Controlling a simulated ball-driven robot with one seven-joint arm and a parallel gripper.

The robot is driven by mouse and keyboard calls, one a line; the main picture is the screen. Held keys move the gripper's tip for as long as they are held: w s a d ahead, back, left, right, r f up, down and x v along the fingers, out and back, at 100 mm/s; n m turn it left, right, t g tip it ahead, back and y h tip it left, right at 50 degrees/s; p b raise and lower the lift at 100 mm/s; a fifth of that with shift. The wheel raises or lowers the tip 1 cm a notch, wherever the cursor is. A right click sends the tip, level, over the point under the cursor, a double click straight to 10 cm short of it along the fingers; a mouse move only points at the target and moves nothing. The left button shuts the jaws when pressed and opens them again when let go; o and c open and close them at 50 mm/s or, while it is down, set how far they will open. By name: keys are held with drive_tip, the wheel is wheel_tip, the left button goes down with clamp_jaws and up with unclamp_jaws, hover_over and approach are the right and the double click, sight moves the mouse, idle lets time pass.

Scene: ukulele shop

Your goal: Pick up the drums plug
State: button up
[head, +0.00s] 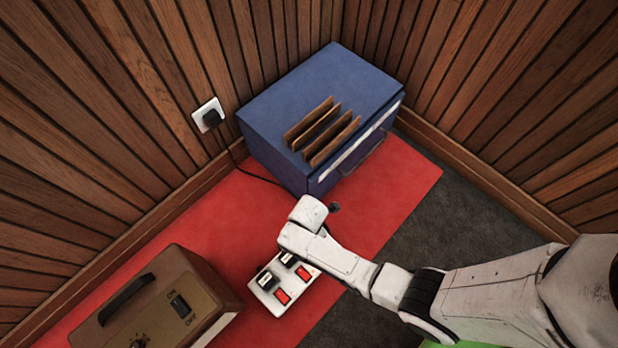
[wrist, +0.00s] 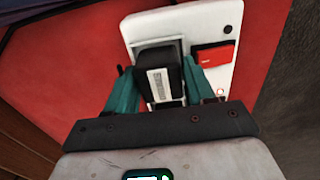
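A white power strip (head: 262,297) with red switches lies on the red mat. Two black plugs with pale labels sit in it, a nearer one (head: 266,279) and one by my wrist (head: 288,258). In the wrist view one black plug (wrist: 158,75) with a white label stands in the strip (wrist: 190,20). The label's lettering is too small to read surely. The teal fingers of my gripper (wrist: 159,88) stand apart, one on each side of this plug. Whether both press on it I cannot tell. My wrist hides the fingers in the head view.
A blue cabinet (head: 265,108) with brown slats on top stands in the corner. A brown amplifier-like box (head: 203,287) with an ON/OFF switch stands left of the strip. A black plug (head: 212,118) is in the wall socket, its cord trailing down. Red mat (head: 400,185) is clear at right.

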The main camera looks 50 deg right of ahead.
drive_tip(key=c, duration=0.4)
drive_tip(key=shift+o, duration=0.2)
drive_tip(key=shift+r, duration=0.1)
